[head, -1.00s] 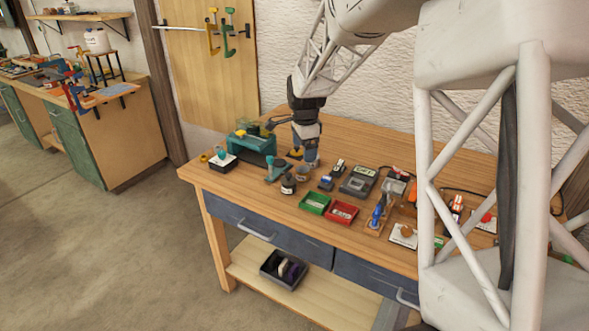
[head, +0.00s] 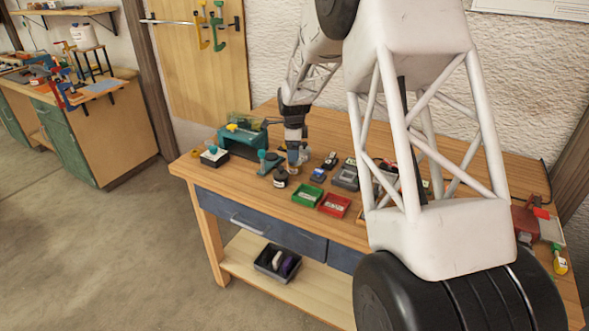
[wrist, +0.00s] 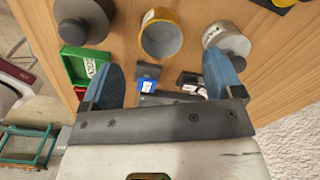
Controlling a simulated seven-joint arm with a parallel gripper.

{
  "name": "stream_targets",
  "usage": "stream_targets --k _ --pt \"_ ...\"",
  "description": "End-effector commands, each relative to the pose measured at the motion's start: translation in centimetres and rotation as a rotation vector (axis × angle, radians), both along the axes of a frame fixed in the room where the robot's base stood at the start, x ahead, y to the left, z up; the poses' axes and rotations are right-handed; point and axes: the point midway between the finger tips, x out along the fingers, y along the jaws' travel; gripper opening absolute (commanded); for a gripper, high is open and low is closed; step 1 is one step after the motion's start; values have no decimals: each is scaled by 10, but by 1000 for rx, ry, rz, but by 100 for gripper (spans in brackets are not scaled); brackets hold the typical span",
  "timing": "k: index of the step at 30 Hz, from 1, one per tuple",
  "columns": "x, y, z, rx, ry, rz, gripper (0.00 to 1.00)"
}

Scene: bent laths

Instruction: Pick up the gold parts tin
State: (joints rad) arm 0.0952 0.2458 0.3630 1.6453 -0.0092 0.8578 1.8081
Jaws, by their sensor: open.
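The gold parts tin (wrist: 161,38) is a round, open-topped tin with a pale label on its rim. In the wrist view it lies just beyond my fingertips, roughly centred between them. My gripper (wrist: 163,68) is open, with its two blue fingers apart and nothing between them at the tips. In the head view my gripper (head: 293,158) is low over the back left part of the bench, and I cannot make out the tin clearly there.
A grey-knobbed round tin (wrist: 227,38) stands right of the gold tin and a dark round thing (wrist: 84,20) left of it. A green tray (head: 307,194) and red tray (head: 334,205) lie nearer the bench front. A teal machine (head: 246,140) stands left.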

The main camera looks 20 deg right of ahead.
Motion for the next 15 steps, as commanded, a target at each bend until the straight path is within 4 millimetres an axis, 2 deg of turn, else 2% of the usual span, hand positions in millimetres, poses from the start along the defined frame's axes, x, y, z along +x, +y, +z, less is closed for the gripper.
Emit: stream_targets --k 15 --pt "1 0 -26 0 0 1 86"
